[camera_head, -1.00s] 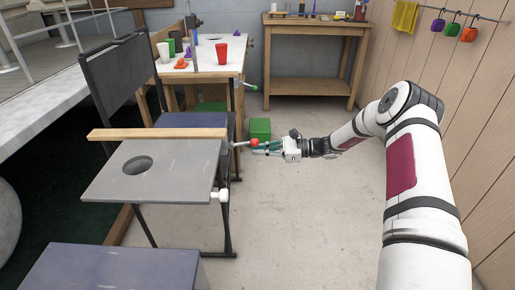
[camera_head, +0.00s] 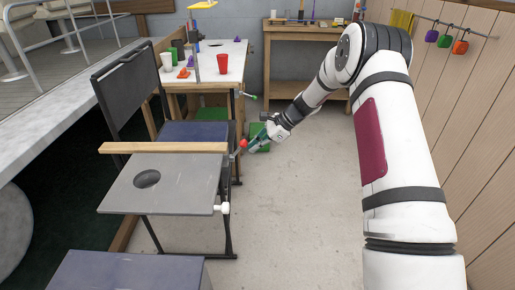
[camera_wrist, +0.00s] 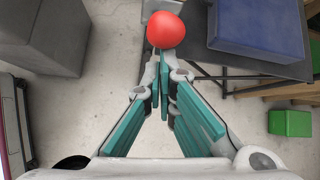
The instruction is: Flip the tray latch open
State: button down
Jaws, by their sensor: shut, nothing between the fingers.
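The grey tray (camera_head: 180,192) with a round hole is attached to a dark folding chair (camera_head: 125,85). A lever with a red ball knob (camera_head: 243,143) stands at the tray's right side, near the end of the wooden bar, and slants upward. My gripper (camera_head: 251,148) is shut and empty, pointing down and left at the knob. In the wrist view the red knob (camera_wrist: 166,29) lies just beyond the closed fingertips (camera_wrist: 163,60). I cannot tell whether they touch it.
A wooden bar (camera_head: 165,148) crosses the tray's back edge; a white knob (camera_head: 221,209) sits at its front right corner. A table with cups (camera_head: 222,64) is behind. Floor right of the chair is clear.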

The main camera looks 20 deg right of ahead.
jog(key=shift+w+a+r, duration=0.15)
jog(key=shift+a+r, duration=0.15)
dwell(0.4)
notch_tip(320, 180, down, 4)
jog(key=d+b, duration=0.2)
jog(key=p+v, duration=0.1)
jog(key=v, duration=0.9)
jog(key=shift+r, duration=0.5)
jog(key=shift+a, duration=0.1)
